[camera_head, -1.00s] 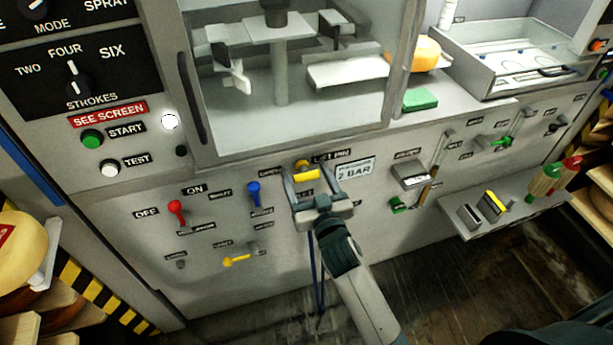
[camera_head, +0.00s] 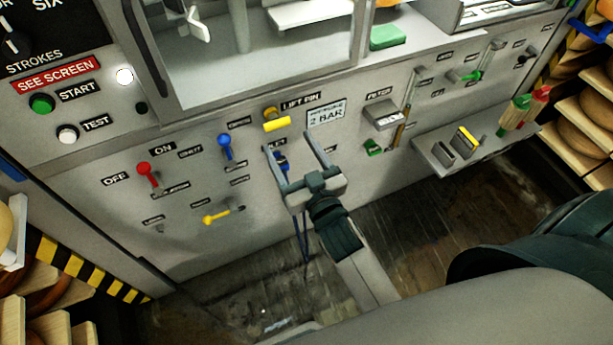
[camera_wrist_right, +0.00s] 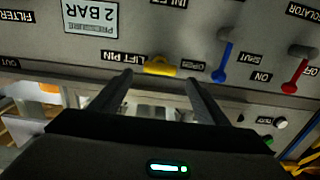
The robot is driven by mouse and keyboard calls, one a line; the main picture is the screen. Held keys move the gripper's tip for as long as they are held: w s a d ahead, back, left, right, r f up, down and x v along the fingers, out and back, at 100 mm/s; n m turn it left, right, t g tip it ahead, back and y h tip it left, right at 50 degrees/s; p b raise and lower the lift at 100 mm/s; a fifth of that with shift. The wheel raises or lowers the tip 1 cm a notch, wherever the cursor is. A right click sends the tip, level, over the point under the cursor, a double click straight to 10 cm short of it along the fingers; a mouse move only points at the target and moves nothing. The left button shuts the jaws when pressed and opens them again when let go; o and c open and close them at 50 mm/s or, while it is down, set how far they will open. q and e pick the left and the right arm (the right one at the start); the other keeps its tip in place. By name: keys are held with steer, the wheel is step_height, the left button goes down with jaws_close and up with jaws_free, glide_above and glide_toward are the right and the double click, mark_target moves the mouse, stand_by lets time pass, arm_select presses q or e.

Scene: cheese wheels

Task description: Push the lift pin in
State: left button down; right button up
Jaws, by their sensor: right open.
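The lift pin (camera_head: 277,121) is a yellow knob on a brass-coloured fitting, beside the LIFT PIN label (camera_head: 300,101) on the grey panel. I cannot tell how far it sticks out. My right gripper (camera_head: 290,143) is open and empty. In the head view its fingertips appear just below the knob, apart from it. In the right wrist view, which is upside down, the yellow knob (camera_wrist_right: 158,67) shows beyond and between the two open fingers (camera_wrist_right: 158,80). My left gripper is not in view.
A blue lever (camera_head: 225,147), red lever (camera_head: 147,173) and yellow lever (camera_head: 215,217) stand left of the gripper. A blue part (camera_head: 282,161) shows between the fingers. The filter block (camera_head: 384,116) and a small shelf (camera_head: 425,150) are right. Open floor (camera_head: 400,235) lies below.

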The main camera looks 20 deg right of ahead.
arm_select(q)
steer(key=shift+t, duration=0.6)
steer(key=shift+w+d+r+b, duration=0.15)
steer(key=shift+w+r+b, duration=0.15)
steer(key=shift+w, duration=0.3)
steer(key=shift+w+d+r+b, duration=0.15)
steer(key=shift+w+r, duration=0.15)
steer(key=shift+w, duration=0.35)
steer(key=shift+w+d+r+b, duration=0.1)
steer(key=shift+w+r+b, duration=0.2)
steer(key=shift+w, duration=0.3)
arm_select(e)
steer(key=s, duration=0.8)
